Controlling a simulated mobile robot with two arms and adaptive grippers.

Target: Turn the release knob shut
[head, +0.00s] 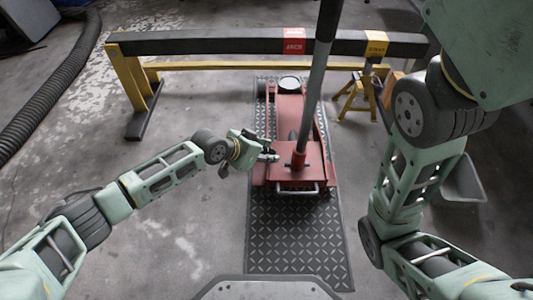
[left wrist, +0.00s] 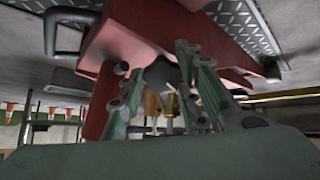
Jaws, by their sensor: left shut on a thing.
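A red floor jack (head: 290,105) stands on a dark diamond-plate mat, its long grey handle (head: 316,85) rising from a red socket. My left gripper (head: 270,154) is at the left side of the jack's near end, close to the handle socket. In the left wrist view its green fingers (left wrist: 164,88) are closed around a dark rounded part, the release knob (left wrist: 158,72), beside the red jack body (left wrist: 135,38). The fingers hide much of the knob, so its turned position cannot be told. In the head view the gripper hides it. My right gripper is out of view.
A black-topped barrier beam (head: 220,42) on yellow legs crosses behind the jack. A yellow jack stand (head: 358,98) is to the right. A black hose (head: 62,95) lies far left. The mat (head: 292,240) is bare in front, with open concrete to its left.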

